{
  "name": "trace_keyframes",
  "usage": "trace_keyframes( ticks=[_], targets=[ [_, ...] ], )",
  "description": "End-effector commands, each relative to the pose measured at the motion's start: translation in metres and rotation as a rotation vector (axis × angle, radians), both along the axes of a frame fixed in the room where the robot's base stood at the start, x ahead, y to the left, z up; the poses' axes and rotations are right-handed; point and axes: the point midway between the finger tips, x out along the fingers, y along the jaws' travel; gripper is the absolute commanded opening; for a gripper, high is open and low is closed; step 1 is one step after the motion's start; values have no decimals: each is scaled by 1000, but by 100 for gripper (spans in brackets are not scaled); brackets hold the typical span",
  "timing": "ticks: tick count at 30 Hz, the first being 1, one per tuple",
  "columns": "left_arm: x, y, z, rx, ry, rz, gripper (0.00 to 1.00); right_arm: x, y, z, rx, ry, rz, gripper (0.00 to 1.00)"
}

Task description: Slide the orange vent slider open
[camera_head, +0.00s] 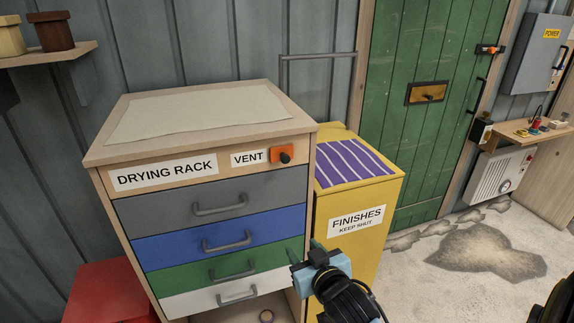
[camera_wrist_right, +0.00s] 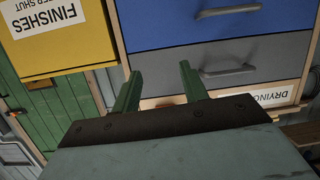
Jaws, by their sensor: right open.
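The orange vent slider (camera_head: 276,155) with a black knob sits at the right end of the top front panel of the drying rack (camera_head: 108,182), just right of the VENT label (camera_head: 248,157). My right gripper (camera_head: 304,250) is low in front of the rack's right edge, well below the slider and apart from it. Its two green fingers are spread with nothing between them, as the right wrist view (camera_wrist_right: 160,75) also shows. My left gripper is not in view.
Grey, blue, green and white drawers with protruding handles (camera_head: 228,242) lie below the panel. A yellow finishes cabinet (camera_head: 384,195) stands close on the right, its top lower than the rack's. A red box (camera_head: 105,290) is at lower left. Floor (camera_head: 420,280) is open at right.

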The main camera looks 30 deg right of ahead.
Motion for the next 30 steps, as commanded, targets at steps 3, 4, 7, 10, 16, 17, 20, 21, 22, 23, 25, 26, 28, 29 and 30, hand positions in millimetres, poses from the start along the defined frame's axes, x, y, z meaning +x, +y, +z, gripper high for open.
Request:
trace_keyframes(
  ticks=[3,4,7,10,16,17,20,21,22,23,25,26,28,29,30],
  targets=[
    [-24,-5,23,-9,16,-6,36,5,-5,91,4,-157,-23,44],
    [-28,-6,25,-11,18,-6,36,5,-6,105,5,-185,-28,44],
    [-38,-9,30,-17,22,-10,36,4,-8,138,6,-256,-37,44],
    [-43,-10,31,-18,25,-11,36,4,-9,153,6,-289,-40,44],
    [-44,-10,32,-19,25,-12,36,24,-14,155,4,-298,-39,44],
    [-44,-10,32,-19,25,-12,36,29,-16,155,4,-297,-41,44],
    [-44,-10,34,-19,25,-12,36,49,-20,155,3,-297,-39,44],
    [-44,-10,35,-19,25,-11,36,57,-23,156,2,-297,-40,44],
    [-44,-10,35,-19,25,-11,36,64,-24,155,3,-297,-39,44],
    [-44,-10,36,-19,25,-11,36,70,-25,155,4,-296,-40,44],
    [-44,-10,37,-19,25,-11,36,84,-29,155,3,-296,-40,44],
    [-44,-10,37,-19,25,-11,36,90,-31,155,2,-296,-40,44],
    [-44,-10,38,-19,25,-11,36,102,-33,154,3,-295,-40,44],
    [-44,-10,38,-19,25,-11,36,107,-34,155,4,-296,-41,44],
    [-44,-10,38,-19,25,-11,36,113,-36,154,5,-294,-40,44]
  ],
)
